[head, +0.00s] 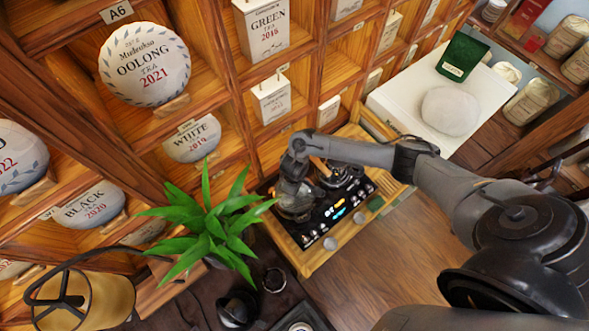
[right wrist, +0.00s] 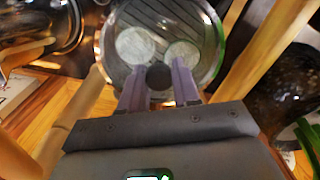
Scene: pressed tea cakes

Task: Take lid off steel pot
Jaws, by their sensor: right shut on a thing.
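A steel pot (head: 297,207) stands on the black panel, partly hidden by my right wrist. In the right wrist view its round, shiny lid (right wrist: 120,68) fills the top middle, with a dark knob (right wrist: 158,77) at its centre. My right gripper (right wrist: 158,84) is shut on this knob, one finger on each side. In the head view my right gripper (head: 293,183) is above the pot, its fingertips hard to make out. I cannot tell whether the lid touches the pot's rim. My left gripper is not in view.
A second shiny vessel (head: 342,176) stands close behind the pot. The black panel (head: 335,213) has lit controls and sits in a wooden tray (head: 327,252). A leafy plant (head: 212,227) stands left of it. Wooden shelves with tea cakes and boxes rise behind.

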